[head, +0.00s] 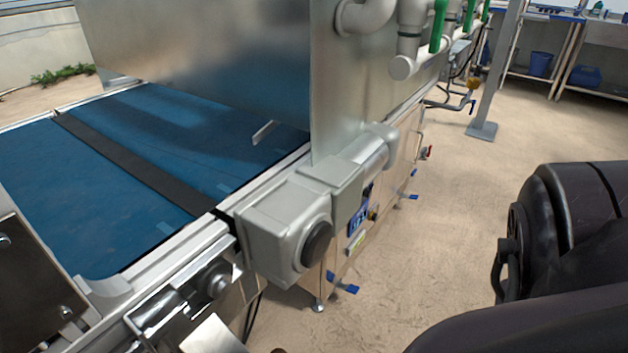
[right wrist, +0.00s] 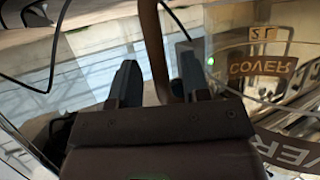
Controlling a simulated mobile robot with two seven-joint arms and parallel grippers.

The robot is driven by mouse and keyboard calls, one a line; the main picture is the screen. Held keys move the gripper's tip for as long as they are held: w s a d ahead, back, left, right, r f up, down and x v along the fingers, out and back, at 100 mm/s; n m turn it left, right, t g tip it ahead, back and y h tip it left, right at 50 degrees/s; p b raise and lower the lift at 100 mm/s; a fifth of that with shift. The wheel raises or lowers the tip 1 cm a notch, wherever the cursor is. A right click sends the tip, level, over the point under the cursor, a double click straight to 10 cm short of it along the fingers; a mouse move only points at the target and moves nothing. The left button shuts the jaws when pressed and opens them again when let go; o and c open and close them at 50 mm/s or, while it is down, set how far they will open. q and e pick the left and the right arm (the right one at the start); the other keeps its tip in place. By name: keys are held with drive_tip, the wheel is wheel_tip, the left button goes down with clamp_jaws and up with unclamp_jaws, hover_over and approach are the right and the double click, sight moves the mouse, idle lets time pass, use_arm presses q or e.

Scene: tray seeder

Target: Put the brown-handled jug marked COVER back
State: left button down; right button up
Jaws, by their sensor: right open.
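In the right wrist view, the clear jug (right wrist: 225,50) marked COVER fills the right side. Its lettering appears upside down, beside a "2 L" mark. Its brown handle (right wrist: 157,30) runs down between the two fingers of my right gripper (right wrist: 158,68). The fingers stand apart on either side of the handle, with a gap showing on both sides. A brown band (right wrist: 287,153) with part of the word COVER shows at the lower right. The jug does not show in the head view. My left gripper is in neither view.
The head view shows a conveyor with a blue belt (head: 95,190), a grey motor housing (head: 275,230) and a large metal panel (head: 215,50). Shelves with blue bins (head: 541,64) stand far right. The floor (head: 440,210) between is clear. A dark cable (right wrist: 52,60) crosses the wrist view.

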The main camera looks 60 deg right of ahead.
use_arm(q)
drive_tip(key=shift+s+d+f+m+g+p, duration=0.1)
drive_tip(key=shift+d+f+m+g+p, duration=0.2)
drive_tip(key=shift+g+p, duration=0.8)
use_arm(e)
drive_tip(key=v, duration=1.1)
drive_tip(key=shift+s+p, duration=0.2)
drive_tip(key=shift+p, duration=0.15)
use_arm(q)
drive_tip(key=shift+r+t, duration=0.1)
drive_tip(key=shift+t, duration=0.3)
use_arm(e)
drive_tip(key=shift+d+r, duration=0.1)
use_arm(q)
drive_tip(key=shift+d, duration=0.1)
